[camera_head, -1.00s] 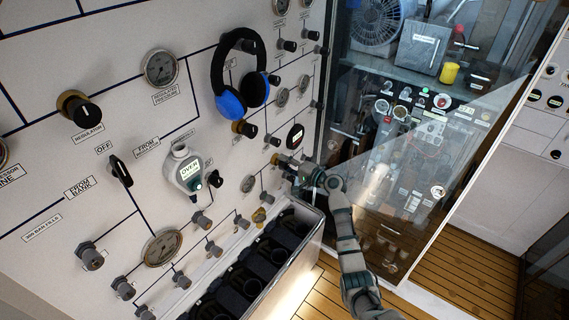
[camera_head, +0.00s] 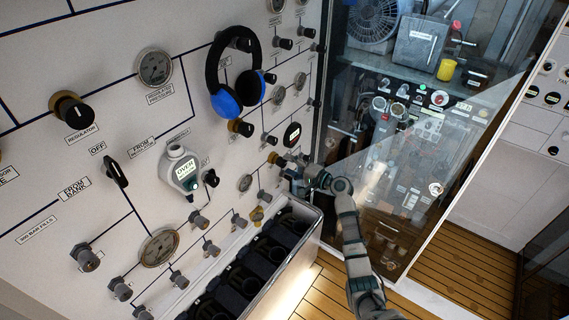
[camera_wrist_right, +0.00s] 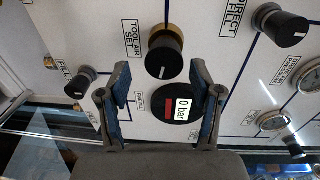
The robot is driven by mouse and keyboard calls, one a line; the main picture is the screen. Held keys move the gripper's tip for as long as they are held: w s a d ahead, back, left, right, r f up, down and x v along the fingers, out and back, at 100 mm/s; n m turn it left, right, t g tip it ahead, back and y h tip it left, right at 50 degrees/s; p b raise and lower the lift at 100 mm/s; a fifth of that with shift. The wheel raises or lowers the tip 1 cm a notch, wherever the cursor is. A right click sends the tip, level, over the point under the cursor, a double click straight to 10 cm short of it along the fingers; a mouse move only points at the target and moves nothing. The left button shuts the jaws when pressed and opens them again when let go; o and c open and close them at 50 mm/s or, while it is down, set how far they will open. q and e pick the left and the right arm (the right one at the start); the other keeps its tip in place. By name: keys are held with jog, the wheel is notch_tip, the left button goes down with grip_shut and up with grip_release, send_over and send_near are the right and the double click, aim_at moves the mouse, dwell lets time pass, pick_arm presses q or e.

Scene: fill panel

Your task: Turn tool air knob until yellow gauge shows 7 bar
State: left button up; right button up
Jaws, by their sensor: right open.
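The tool air knob (camera_wrist_right: 165,52) is black on a brass base, beside the label TOOL AIR SET. In the right wrist view it stands just beyond my right fingertips. Below it is a round black gauge (camera_wrist_right: 175,103) with a display reading 0 bar and a red mark; I see no yellow on it. The gauge also shows in the head view (camera_head: 292,134). My right gripper (camera_wrist_right: 160,78) is open and empty, its two fingers on either side of the space before knob and gauge. In the head view the gripper (camera_head: 290,170) is close to the panel. My left gripper is out of view.
Blue and black headphones (camera_head: 235,78) hang on the panel to the upper left of the gripper. A bin with black compartments (camera_head: 322,222) stands below it. A glass pane (camera_head: 400,180) is to the right. Other knobs, such as a black one (camera_wrist_right: 285,28), are nearby.

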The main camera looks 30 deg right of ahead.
jog(key=v, duration=0.9)
jog(key=shift+d+f, duration=0.15)
jog(key=shift+d, duration=0.1)
jog(key=shift+a, duration=0.1)
dwell(2.1)
